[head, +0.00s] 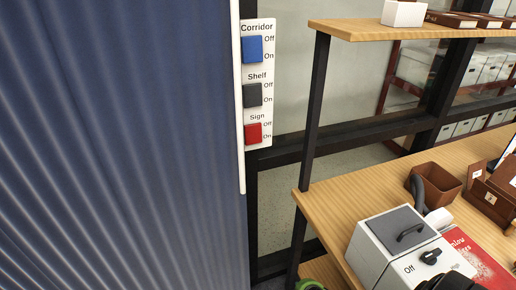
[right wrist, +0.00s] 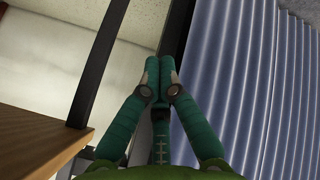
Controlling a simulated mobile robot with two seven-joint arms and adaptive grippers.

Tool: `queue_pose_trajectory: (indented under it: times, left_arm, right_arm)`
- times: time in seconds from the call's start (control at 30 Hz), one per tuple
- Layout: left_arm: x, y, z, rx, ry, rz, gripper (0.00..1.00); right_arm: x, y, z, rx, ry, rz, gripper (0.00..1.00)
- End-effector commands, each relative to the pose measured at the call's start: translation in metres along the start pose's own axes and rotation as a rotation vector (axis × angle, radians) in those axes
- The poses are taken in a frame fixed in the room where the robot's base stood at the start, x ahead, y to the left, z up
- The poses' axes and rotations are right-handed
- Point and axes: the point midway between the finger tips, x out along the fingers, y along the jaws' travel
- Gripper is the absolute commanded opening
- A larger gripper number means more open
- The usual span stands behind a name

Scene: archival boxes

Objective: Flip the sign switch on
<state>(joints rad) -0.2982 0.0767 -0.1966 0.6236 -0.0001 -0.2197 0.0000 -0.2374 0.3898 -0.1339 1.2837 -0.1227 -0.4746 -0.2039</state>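A white switch panel (head: 258,100) is mounted upright beside a blue corrugated surface in the head view. Its lowest switch, the red Sign switch (head: 252,133), has "Off" printed beside its upper part and "On" beside its lower part. I cannot tell which way its rocker is tipped. Above it are the dark Shelf switch (head: 252,95) and the blue Corridor switch (head: 252,49). My right gripper (right wrist: 159,63) shows in the right wrist view with its fingertips together and nothing visible between them. The panel does not show in that view. My left gripper is not in view.
The blue corrugated surface (head: 120,150) fills the left of the head view. A wooden shelf unit (head: 345,205) stands at the right, bearing a grey-lidded box (head: 372,250) with a knob and a brown bin (head: 436,185). A dark post (head: 312,110) rises right of the panel.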

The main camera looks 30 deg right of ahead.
Motion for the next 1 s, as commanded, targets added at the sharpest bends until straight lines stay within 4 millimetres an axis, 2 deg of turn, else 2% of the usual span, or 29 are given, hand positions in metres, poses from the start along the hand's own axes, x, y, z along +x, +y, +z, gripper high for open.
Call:
queue_pose_trajectory:
  times: [0.03,0.1,0.13,0.2,0.33,0.4,0.5,0.6,0.7,1.0]
  left_arm:
    - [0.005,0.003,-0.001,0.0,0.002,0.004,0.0]
    - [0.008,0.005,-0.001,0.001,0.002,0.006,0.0]
    - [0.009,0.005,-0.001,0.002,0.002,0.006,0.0]
    - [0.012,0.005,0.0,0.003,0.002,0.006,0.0]
    - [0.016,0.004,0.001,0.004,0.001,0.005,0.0]
    - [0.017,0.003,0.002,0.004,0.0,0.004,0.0]
    - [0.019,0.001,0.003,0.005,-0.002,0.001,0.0]
    - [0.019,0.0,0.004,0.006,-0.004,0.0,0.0]
    - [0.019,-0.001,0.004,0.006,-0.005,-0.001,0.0]
    - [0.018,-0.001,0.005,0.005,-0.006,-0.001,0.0]
  right_arm:
    - [-0.011,0.052,-0.034,-0.076,0.059,0.089,0.0]
    - [-0.037,0.115,-0.079,-0.183,0.125,0.209,0.0]
    - [-0.052,0.139,-0.098,-0.227,0.15,0.26,0.0]
    - [-0.09,0.183,-0.137,-0.322,0.203,0.372,0.0]
    - [-0.162,0.235,-0.193,-0.46,0.276,0.547,0.0]
    - [-0.196,0.25,-0.215,-0.517,0.307,0.621,0.0]
    - [-0.234,0.262,-0.236,-0.575,0.337,0.701,0.0]
    - [-0.254,0.267,-0.246,-0.604,0.352,0.743,0.0]
    - [-0.261,0.268,-0.249,-0.612,0.357,0.755,0.0]
    - [-0.26,0.269,-0.25,-0.61,0.357,0.754,0.0]
